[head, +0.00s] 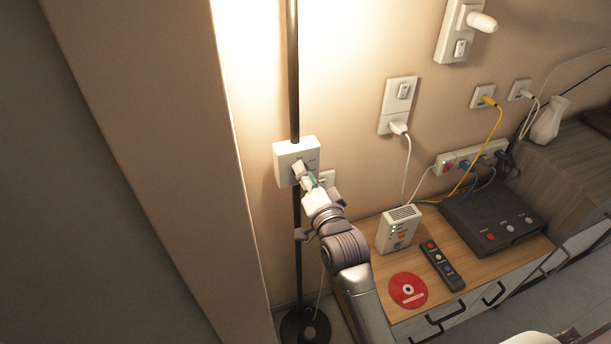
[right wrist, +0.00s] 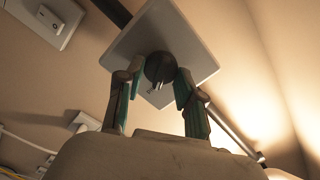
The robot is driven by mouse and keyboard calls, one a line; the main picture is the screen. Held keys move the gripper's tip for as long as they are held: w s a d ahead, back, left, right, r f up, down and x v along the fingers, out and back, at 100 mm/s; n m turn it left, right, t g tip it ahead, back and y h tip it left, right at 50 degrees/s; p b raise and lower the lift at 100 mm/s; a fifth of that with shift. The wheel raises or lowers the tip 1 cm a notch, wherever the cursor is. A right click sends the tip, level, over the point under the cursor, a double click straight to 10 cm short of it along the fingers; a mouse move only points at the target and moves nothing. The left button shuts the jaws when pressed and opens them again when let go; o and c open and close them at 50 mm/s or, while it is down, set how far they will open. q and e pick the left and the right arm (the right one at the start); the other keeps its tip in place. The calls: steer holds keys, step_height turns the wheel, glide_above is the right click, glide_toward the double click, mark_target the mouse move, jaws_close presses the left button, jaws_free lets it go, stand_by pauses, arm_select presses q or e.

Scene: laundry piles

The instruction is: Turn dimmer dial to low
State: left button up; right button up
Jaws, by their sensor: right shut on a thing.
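The dimmer is a white square box (head: 287,150) on the black lamp pole, in front of the lit wall. In the right wrist view its plate (right wrist: 186,35) is tilted in the picture and carries a round dark dial (right wrist: 160,69). My right gripper (head: 301,172) is at the front of the box, and its fingers (right wrist: 158,82) are closed around the dial from both sides. The dial's exact setting cannot be read. My left gripper is not in view.
The lamp pole (head: 294,70) rises from a round black base (head: 305,326). To the right, a wooden cabinet (head: 385,290) holds a white router (head: 399,230), a red disc (head: 408,291), a remote (head: 442,266) and a black box (head: 495,222). A wall edge stands to the left.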

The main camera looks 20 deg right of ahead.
steer(key=shift+a+r+n+p, duration=0.1)
steer(key=shift+n+p, duration=1.55)
steer(key=shift+n, duration=1.35)
steer(key=shift+a+n+p, duration=0.1)
steer(key=shift+n+p, duration=1.55)
steer(key=shift+n, duration=1.35)
steer(key=o, duration=1.1)
steer(key=shift+o, duration=0.2)
steer(key=s, duration=1.2)
steer(key=shift+d, duration=0.25)
